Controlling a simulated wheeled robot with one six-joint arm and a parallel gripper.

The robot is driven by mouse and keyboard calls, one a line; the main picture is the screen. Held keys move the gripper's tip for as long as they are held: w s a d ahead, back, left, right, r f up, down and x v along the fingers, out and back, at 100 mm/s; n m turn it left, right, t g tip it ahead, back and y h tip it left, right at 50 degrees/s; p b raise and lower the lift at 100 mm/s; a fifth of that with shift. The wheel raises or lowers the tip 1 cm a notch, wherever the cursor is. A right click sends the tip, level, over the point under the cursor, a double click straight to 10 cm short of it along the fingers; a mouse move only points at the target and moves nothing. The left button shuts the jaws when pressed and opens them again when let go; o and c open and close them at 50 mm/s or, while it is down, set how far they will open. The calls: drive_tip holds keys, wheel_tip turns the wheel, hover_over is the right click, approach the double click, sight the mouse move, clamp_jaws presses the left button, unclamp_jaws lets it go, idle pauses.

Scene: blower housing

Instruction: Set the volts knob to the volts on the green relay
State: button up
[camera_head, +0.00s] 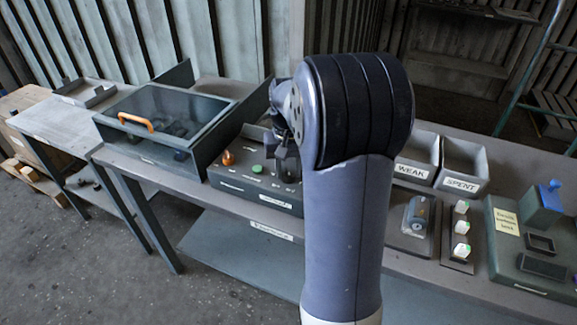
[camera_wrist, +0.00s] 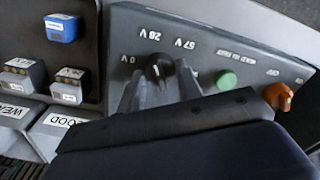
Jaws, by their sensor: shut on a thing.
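The volts knob (camera_wrist: 158,72) is a small dark knob on the grey panel, with printed marks reading 0 V, 28 V and 57 V around it. A small pale mark shows on its top, near the 28 V side. My gripper (camera_wrist: 159,86) is shut on the knob, one finger on either side. In the head view my gripper (camera_head: 284,150) is over the panel, partly hidden by my arm.
The panel also has a green button (camera_wrist: 227,80) and an orange knob (camera_wrist: 278,97). A blue-topped block (camera_wrist: 62,28) and pale labelled blocks sit beside it in the wrist view. WEAK (camera_head: 415,158) and SPENT (camera_head: 462,165) bins stand right of my arm. A glass-lidded box (camera_head: 165,108) is at left.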

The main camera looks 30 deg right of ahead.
sight(289, 170)
idle(0.5)
drive_tip(key=o, duration=1)
drive_tip(key=shift+r, duration=0.1)
wheel_tip(289, 170, up, 11)
drive_tip(key=shift+f, duration=0.15)
wheel_tip(289, 170, down, 11)
drive_tip(key=shift+r, duration=0.1)
idle(0.3)
